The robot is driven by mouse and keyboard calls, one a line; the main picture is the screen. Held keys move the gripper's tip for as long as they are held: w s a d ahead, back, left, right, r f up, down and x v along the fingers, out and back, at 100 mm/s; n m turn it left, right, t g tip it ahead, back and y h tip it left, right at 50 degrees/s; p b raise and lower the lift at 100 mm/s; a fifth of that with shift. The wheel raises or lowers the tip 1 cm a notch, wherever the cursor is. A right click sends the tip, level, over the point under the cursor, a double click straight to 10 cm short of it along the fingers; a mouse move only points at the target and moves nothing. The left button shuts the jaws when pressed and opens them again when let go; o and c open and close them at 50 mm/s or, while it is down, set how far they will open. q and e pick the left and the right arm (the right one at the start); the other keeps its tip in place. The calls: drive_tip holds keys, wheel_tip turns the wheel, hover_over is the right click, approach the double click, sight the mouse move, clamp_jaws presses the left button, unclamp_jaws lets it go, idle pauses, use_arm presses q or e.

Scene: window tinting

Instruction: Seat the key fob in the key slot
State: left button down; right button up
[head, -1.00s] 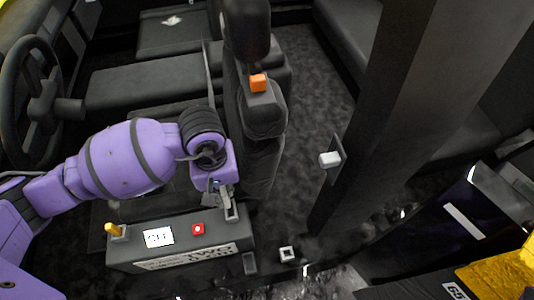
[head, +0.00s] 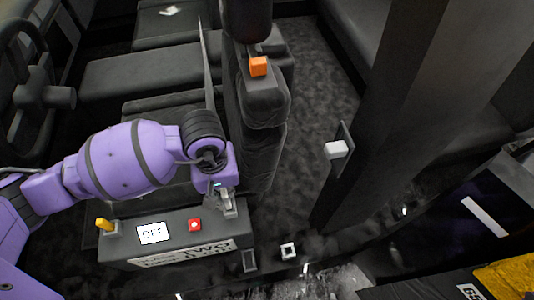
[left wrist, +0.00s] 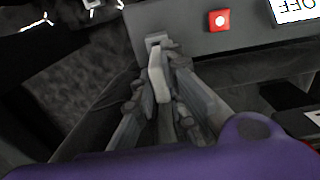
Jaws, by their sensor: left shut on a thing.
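My left gripper (head: 224,198) points down over the right end of a dark console (head: 190,254). In the left wrist view its fingers (left wrist: 168,80) are shut on a light grey piece, which looks like the key fob (left wrist: 159,80). The fob stands between the fingertips, right by a small grey bracket that looks like the key slot (left wrist: 155,39) on the console. The bracket also shows under the gripper in the head view (head: 241,207). I cannot tell whether the fob is inside the slot or only against it. My right gripper is not in view.
A dark seat with an orange block (head: 258,67) stands just behind the gripper. A dark pillar (head: 400,110) with a white block (head: 336,150) rises to the right.

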use_arm(q)
drive_tip(key=shift+b, duration=0.5)
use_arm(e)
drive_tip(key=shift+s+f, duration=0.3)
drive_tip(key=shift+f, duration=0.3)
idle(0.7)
use_arm(q)
drive_tip(key=shift+f+b, duration=1.95)
drive_tip(key=shift+f, duration=0.35)
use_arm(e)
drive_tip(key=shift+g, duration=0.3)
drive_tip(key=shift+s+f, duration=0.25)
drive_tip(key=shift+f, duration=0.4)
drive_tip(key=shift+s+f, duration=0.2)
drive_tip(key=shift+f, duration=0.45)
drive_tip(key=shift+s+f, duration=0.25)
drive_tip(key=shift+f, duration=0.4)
use_arm(q)
drive_tip(key=c, duration=1.7)
unclamp_jaws()
wheel_tip(320, 180, up, 12)
drive_tip(key=shift+r, duration=0.1)
